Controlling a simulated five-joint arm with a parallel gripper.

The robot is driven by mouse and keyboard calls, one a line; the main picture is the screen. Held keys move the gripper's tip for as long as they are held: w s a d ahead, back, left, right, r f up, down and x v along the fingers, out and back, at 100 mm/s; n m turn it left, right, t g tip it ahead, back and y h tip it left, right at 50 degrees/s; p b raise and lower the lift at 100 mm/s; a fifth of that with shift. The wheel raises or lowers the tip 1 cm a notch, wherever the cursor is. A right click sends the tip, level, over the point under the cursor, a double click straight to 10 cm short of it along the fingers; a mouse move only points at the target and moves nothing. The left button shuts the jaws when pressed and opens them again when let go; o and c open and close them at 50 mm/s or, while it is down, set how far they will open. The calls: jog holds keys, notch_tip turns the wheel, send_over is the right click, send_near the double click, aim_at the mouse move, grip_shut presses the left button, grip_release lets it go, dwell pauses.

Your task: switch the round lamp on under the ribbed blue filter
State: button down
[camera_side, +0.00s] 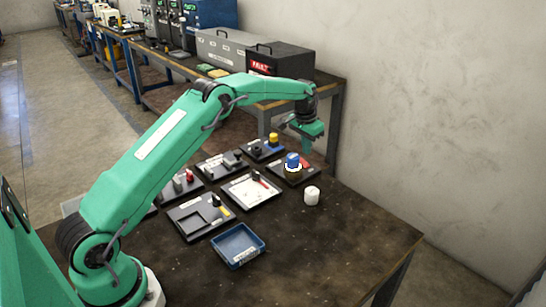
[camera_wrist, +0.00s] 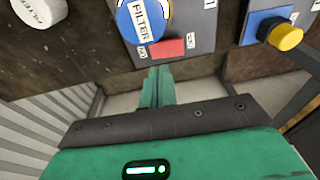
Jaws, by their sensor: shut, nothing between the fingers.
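A white cylinder (camera_side: 312,197) stands on bare table in front of the panel. A panel with a yellow knob (camera_side: 273,139) is behind left. Several other panels and an empty blue tray (camera_side: 238,246) are to the left. The table's right front is clear.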

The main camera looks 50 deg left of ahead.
jog(key=shift+r, duration=1.4)
notch_tip(320, 180, up, 12)
jog(key=t, duration=0.1)
send_over(305, 166)
jog(key=s+d, duration=0.4)
jog(key=s, duration=0.3)
jog(key=s+d+r+t, duration=0.1)
jog(key=s+d+r, duration=0.1)
jog(key=s+r, duration=0.3)
jog(key=s+d+r, duration=0.2)
jog(key=s, duration=0.5)
jog(key=s+d+f+t, duration=0.1)
jog(key=s+d+f, duration=0.1)
jog(key=s, duration=0.9)
jog(key=s+d+f+t, duration=0.1)
jog(key=s+f, duration=0.1)
jog(key=s, duration=1)
jog(key=shift+s+d, duration=0.25)
jog(key=shift+d, duration=0.15)
